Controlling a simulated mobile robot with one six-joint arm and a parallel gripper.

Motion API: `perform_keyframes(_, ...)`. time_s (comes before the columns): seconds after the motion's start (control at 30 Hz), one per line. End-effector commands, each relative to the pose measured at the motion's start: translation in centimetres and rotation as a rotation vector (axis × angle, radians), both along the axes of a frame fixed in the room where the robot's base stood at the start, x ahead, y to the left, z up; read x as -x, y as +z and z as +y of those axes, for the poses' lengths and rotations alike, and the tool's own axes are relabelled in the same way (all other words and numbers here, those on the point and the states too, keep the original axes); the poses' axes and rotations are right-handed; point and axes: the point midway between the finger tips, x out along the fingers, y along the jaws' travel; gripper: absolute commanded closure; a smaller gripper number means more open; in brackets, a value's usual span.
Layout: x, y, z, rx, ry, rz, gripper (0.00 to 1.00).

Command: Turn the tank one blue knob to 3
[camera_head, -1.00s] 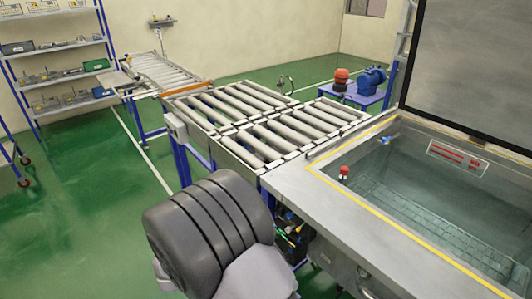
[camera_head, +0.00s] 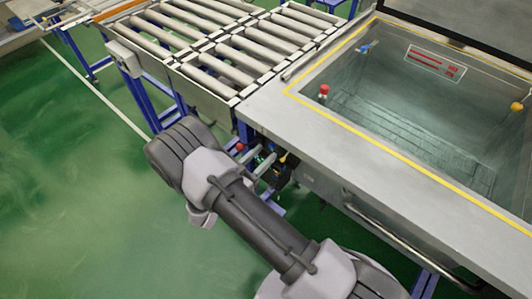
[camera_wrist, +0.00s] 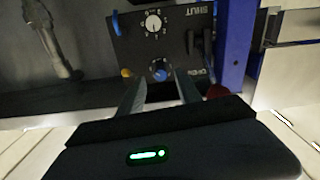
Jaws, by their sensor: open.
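The blue knob (camera_wrist: 160,68) is in the wrist view, on a dark control panel (camera_wrist: 180,45), below a white round dial (camera_wrist: 153,23). A white mark shows on the knob; the number it points to is too small to read. My gripper (camera_wrist: 160,78) is open and empty. Its two fingers reach toward the panel, one to each side of the knob in the picture; I cannot tell whether they touch it. In the head view the tank (camera_head: 400,180) is at the right, and my arm reaches low beside its left end, with the knob not distinguishable.
On the panel are a yellow knob (camera_wrist: 127,73) and a black lever beside SHUT and OPEN lettering. A blue post (camera_wrist: 236,45) stands close to the right. In the head view a roller conveyor (camera_head: 225,45) adjoins the tank. Green floor at left is clear.

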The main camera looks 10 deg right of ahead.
Motion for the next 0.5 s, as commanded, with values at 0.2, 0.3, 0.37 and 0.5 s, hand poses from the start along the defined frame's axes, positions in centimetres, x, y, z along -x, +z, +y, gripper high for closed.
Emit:
perform_keyframes(0.2, -1.05, 0.02, -1.51, 0.0, -0.001, 0.0, 0.59)
perform_keyframes(0.3, -1.12, 0.05, -1.56, 0.001, 0.0, 0.001, 0.59)
perform_keyframes(0.37, -1.11, 0.06, -1.54, 0.001, 0.0, 0.001, 0.59)
perform_keyframes(0.5, -1.09, 0.05, -1.53, 0.001, -0.001, 0.001, 0.73)
